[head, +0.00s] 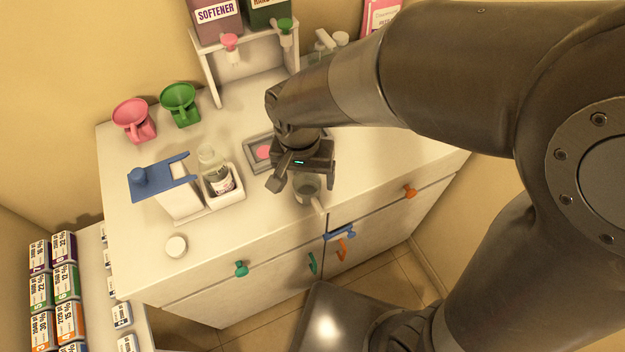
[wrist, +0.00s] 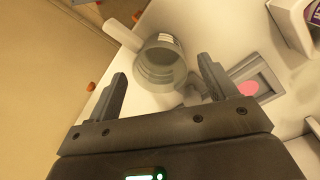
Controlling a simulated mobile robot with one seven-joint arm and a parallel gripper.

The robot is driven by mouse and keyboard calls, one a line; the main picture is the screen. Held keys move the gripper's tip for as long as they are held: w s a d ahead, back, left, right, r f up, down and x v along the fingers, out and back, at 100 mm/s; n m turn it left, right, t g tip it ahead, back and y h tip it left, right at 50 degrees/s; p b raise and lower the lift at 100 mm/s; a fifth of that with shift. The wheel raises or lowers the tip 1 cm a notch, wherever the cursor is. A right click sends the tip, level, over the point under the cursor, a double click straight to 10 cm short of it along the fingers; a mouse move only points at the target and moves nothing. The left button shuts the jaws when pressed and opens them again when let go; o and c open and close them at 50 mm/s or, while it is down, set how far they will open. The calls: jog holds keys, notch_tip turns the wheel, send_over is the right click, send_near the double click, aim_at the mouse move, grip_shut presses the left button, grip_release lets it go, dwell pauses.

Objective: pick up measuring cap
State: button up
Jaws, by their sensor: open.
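A grey, see-through cup with a pale bar-like handle, which looks like the measuring cap (head: 307,190), stands near the counter's front edge in the head view. Its handle points toward that edge. My gripper (head: 303,181) is open just above and behind it, pointing down, and partly covers it. In the wrist view the cup (wrist: 163,62) shows beyond and between the two spread fingertips (wrist: 161,72), with its round mouth toward the camera. Nothing is held. I cannot tell how far the fingertips are above it.
A shallow grey tray (head: 252,141) with a pink disc lies behind my gripper. A bottle (head: 216,172) in a white holder, a blue-topped stand (head: 160,176) and a white round lid (head: 176,246) are to the left. Pink (head: 134,120) and green (head: 180,104) funnel cups stand farther back.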

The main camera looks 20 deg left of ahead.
notch_tip(320, 180, down, 2)
jog(key=shift+f, duration=0.1)
jog(key=shift+d, duration=0.1)
jog(key=c, duration=1)
jog(key=shift+c, duration=0.2)
